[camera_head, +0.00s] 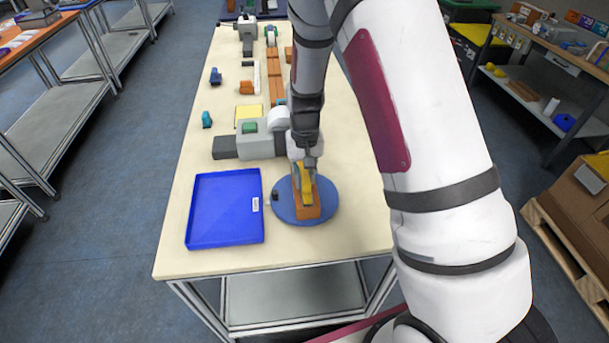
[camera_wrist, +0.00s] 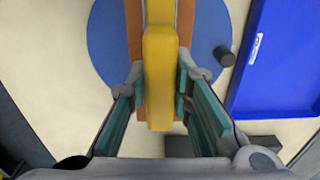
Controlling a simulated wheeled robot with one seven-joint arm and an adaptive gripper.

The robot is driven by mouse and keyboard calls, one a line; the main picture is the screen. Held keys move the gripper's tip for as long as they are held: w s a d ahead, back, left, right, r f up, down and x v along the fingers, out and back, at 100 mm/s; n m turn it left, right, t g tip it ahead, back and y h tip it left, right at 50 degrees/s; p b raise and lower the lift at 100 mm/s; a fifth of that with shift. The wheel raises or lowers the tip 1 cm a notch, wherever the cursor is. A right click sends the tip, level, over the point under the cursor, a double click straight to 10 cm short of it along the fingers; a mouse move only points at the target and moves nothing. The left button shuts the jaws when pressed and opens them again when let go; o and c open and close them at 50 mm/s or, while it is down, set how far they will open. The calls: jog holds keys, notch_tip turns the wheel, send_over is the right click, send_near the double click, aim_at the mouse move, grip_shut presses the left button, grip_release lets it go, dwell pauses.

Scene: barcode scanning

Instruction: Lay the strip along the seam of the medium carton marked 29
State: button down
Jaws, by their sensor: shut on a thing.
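My gripper (camera_head: 306,166) is above the blue round plate at the near end of the table. It is shut on a yellow tool (camera_head: 306,186), which shows large between the fingers in the wrist view (camera_wrist: 159,80). An orange-brown carton (camera_head: 307,212) lies on the blue round plate (camera_head: 333,199), right under the tool; its edges show on both sides in the wrist view (camera_wrist: 134,22). I cannot tell whether the tool touches the carton. No number 29 is readable, and no separate strip can be made out.
A blue tray (camera_head: 224,240) lies left of the round plate, and a small dark knob (camera_wrist: 223,56) sits at the plate's edge. A grey device (camera_head: 257,142) stands behind. Several small items and orange-brown pieces (camera_head: 275,75) lie farther back. The table's near right corner is clear.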

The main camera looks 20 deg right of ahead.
aim_at(304, 172)
jog(key=shift+r+p, duration=0.9)
jog(key=shift+r, duration=2.6)
